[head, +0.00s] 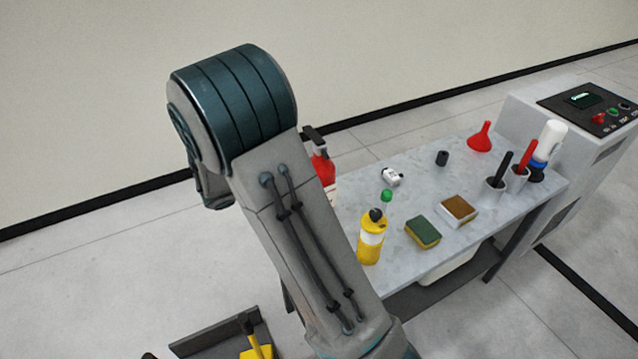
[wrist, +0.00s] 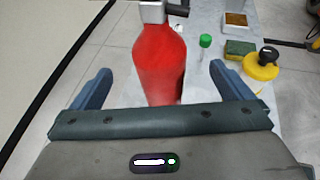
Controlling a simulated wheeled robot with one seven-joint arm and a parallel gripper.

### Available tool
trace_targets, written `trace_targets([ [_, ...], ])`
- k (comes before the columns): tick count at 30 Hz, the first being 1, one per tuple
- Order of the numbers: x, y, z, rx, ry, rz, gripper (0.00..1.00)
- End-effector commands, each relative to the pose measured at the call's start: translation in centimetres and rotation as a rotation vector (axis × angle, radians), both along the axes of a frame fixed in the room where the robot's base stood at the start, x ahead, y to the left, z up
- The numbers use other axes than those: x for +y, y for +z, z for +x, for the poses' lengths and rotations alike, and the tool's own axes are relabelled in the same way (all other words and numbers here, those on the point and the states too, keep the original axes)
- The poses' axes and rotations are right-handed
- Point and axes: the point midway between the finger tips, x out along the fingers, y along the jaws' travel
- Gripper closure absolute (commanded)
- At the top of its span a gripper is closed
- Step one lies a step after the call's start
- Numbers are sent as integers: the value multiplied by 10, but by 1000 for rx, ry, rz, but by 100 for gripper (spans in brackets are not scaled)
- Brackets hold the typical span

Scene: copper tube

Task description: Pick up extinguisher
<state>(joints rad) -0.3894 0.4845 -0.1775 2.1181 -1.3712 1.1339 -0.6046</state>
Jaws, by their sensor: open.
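The red extinguisher (wrist: 160,65) stands at the near left end of the table, with a grey and black valve head at its top. In the wrist view it lies between the two blue fingers of my gripper (wrist: 160,85), which are spread apart with a gap on each side. In the head view my arm hides most of the extinguisher (head: 323,170); only its black handle, red shoulder and a pale label edge show. My gripper's fingers are hidden in the head view. Its lower part is hidden behind the gripper body in the wrist view.
On the table (head: 400,200) beside it stand a yellow bottle (head: 371,240) and a green-capped bottle (head: 386,197). A green sponge (head: 422,232), a brown-topped block (head: 458,210), a red funnel (head: 481,138) and cups of tools lie farther right. A grey control cabinet (head: 570,150) adjoins the right end.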

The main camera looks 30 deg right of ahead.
Motion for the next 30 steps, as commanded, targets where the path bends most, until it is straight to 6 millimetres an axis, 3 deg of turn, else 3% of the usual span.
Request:
trace_targets([
  [6, -32, -13, 10, 0, -4, 1, 1],
  [11, -40, -17, 12, -2, -2, 3, 1],
  [21, -79, -36, 26, -1, -4, 2, 1],
  [30, -83, -39, 27, -3, -2, 4, 1],
])
